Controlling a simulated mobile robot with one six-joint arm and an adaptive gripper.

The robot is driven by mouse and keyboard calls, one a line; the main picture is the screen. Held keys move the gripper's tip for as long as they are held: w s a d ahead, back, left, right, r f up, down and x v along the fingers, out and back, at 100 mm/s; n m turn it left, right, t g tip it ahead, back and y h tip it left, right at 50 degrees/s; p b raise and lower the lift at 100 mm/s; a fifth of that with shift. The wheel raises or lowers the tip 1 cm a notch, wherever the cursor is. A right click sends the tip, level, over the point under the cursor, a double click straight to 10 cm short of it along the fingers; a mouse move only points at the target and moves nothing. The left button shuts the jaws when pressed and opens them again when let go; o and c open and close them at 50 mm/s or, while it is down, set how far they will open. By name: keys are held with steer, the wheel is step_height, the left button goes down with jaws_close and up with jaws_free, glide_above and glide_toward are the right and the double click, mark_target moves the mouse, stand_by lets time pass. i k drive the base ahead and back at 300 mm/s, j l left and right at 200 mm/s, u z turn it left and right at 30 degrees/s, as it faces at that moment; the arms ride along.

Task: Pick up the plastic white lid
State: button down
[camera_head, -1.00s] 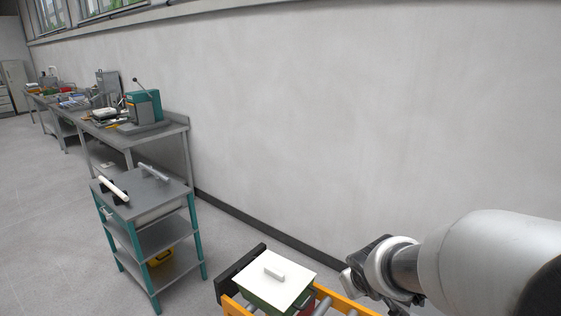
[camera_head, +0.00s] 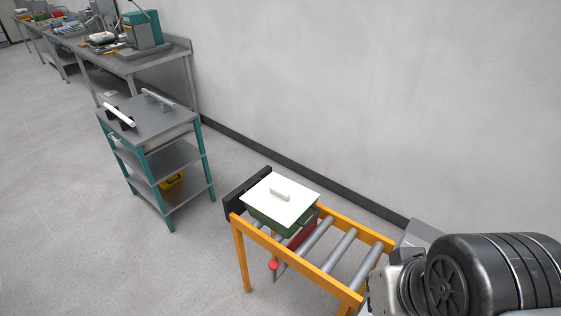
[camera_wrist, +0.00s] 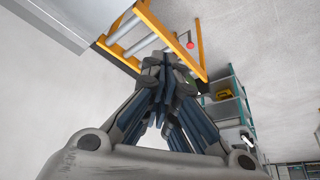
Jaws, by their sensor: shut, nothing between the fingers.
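The white lid (camera_head: 272,204) is a flat square plate with a small raised handle bar (camera_head: 279,194) on top. It lies on a dark green box (camera_head: 273,224) at the far end of the roller conveyor. In the head view my arm is at the lower right, apart from the lid, and the gripper's fingers do not show there. In the wrist view my gripper (camera_wrist: 158,62) is shut and empty, its fingers together in the middle. The lid is not visible in the wrist view; part of the green box's area is hidden behind the fingers.
The orange-framed roller conveyor (camera_head: 300,259) has a black end stop (camera_head: 246,190) and a red knob (camera_head: 273,265). A grey trolley with teal legs (camera_head: 158,180) stands to the left. A workbench (camera_head: 150,56) and the wall (camera_head: 380,90) are behind. Floor at the front left is clear.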

mark_target(279, 198)
steer(key=i+j, duration=0.7)
steer(key=i+j+z, duration=0.15)
steer(key=i+j, duration=0.55)
steer(key=j, duration=0.15)
